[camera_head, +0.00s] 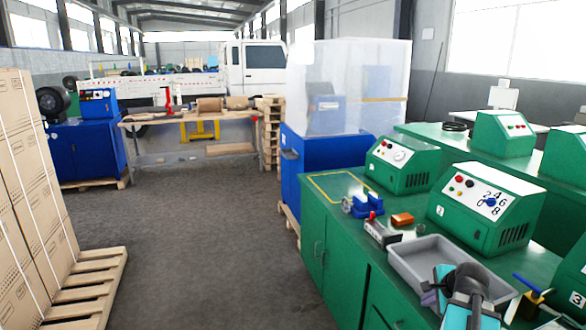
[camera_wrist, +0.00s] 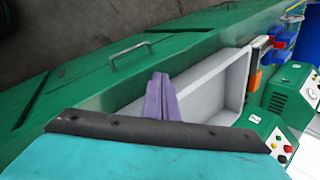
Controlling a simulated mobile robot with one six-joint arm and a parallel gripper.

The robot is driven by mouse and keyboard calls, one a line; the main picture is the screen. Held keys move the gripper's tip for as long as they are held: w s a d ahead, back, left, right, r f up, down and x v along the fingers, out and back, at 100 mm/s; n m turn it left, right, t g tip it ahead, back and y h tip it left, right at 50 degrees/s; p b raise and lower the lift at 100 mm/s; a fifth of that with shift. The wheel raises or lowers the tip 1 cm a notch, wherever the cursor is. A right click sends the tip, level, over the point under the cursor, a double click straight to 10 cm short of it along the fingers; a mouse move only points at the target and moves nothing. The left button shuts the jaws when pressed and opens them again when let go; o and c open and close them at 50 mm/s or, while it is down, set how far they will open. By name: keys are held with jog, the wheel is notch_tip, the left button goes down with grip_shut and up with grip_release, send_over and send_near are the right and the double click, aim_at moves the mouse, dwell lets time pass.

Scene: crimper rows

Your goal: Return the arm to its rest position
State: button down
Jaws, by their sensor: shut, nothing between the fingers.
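My gripper (camera_wrist: 160,80) shows in the wrist view as two purple fingers closed together with nothing between them. In that view they overlap the near end of a grey tray (camera_wrist: 236,82) on the green bench; their height above it is hard to tell. In the head view the gripper (camera_head: 430,299) is low at the right, beside the front edge of the grey tray (camera_head: 405,272), partly hidden by my teal and black arm.
The green bench (camera_head: 330,205) carries a blue vise (camera_head: 366,205), an orange block (camera_head: 402,219), a grey device with a red knob (camera_head: 381,232) and green control boxes (camera_head: 486,207). A blue cabinet (camera_head: 335,160) stands behind. The floor (camera_head: 190,230) at left is open, beside pallets and stacked cartons (camera_head: 30,170).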

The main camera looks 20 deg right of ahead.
jog(key=w+a+f+n+g+y+b, duration=0.2)
jog(key=w+a+f+n+y, duration=0.15)
jog(key=a+f, duration=1.35)
jog(key=s+a+f+n+g+b, duration=0.2)
jog(key=s+a+f+n+g, duration=0.15)
jog(key=a+f, duration=1.1)
jog(key=s+a+f+n+g+b, duration=0.25)
jog(key=s+a+f+n, duration=0.25)
jog(key=s+a+f, duration=0.55)
jog(key=s+f+n+g+h, duration=0.1)
jog(key=s+f+n+g, duration=0.1)
jog(key=s+n, duration=0.3)
jog(key=s+a+f+n+g+h, duration=0.1)
jog(key=s+f+n, duration=0.4)
jog(key=s+n, duration=0.1)
jog(key=shift+s+g, duration=0.4)
jog(key=shift+s, duration=0.45)
